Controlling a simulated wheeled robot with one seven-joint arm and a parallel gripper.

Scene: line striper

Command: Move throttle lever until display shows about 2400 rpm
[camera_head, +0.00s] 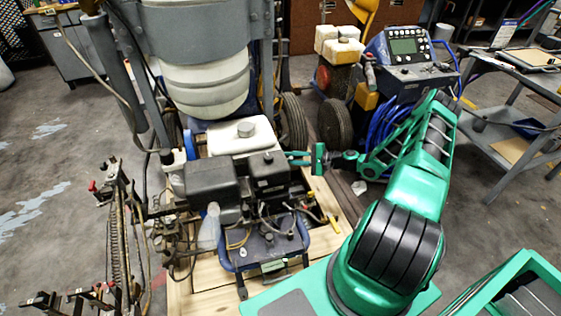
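The line striper's engine (212,180), with dark housings and a white tank (238,137), stands in the middle on a wooden pallet. My green gripper (292,157) reaches in from the right, with its fingers pointing left at the engine's right side, close to the black housing (268,172). The fingers are too small to show whether they are open, shut or touching anything. I cannot make out the throttle lever. A grey-green display (404,46) sits on a blue machine's control panel at the back right; its reading is too small to read.
A tall grey frame with a pale container (202,80) rises behind the engine. Hoses and metal fittings (112,232) crowd the left side. Black wheels (334,123) stand behind my gripper. A grey workbench (500,120) is at the right. The floor at far left is open.

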